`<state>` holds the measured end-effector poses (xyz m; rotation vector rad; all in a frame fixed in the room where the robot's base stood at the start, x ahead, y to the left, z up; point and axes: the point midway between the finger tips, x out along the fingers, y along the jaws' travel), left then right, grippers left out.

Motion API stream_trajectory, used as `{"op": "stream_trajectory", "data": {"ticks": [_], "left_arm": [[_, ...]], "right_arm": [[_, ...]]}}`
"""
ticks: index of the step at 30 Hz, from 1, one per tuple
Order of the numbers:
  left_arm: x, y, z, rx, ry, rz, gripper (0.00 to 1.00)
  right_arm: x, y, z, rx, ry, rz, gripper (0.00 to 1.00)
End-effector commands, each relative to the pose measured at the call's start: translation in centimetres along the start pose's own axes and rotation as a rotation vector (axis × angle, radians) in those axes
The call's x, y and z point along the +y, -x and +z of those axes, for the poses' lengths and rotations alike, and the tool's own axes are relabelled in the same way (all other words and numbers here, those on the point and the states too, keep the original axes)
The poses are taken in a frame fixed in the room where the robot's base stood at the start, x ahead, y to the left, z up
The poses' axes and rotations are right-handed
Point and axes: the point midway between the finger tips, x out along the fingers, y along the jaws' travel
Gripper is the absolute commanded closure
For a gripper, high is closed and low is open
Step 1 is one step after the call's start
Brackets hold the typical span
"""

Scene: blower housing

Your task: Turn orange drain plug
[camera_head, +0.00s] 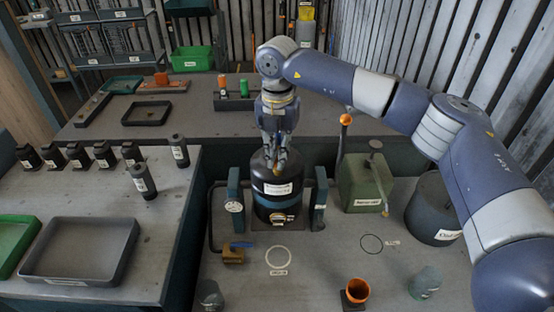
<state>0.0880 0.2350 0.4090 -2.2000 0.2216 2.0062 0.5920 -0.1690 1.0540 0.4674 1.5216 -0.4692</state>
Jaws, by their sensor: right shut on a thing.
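A black cylindrical housing (277,198) with a white label and a blue-green band stands upright between two dark teal posts. A small brass-orange fitting (281,218) shows low on its front; I cannot tell whether it is the drain plug. My right gripper (279,160) comes down from above, with its fingers shut at the top of the black housing. The part between the fingers is small and mostly hidden. My left gripper is not in view.
A brass valve with blue handle (234,253), an orange cup (356,291) and a green can (365,183) stand around the housing. An orange-knobbed lever (346,120) rises behind. A grey tray (80,284) and several black bottles are on the left table.

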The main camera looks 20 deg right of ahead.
Motion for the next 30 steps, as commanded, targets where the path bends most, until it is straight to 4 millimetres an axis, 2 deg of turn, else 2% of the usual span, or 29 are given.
{"op": "stream_trajectory", "data": {"ticks": [12,30], "left_arm": [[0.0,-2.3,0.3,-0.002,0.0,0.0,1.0],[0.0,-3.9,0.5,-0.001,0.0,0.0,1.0]], "right_arm": [[0.0,0.2,0.2,-0.009,0.392,0.007,1.0],[-0.2,0.4,0.4,-0.012,0.96,0.005,1.0]]}}
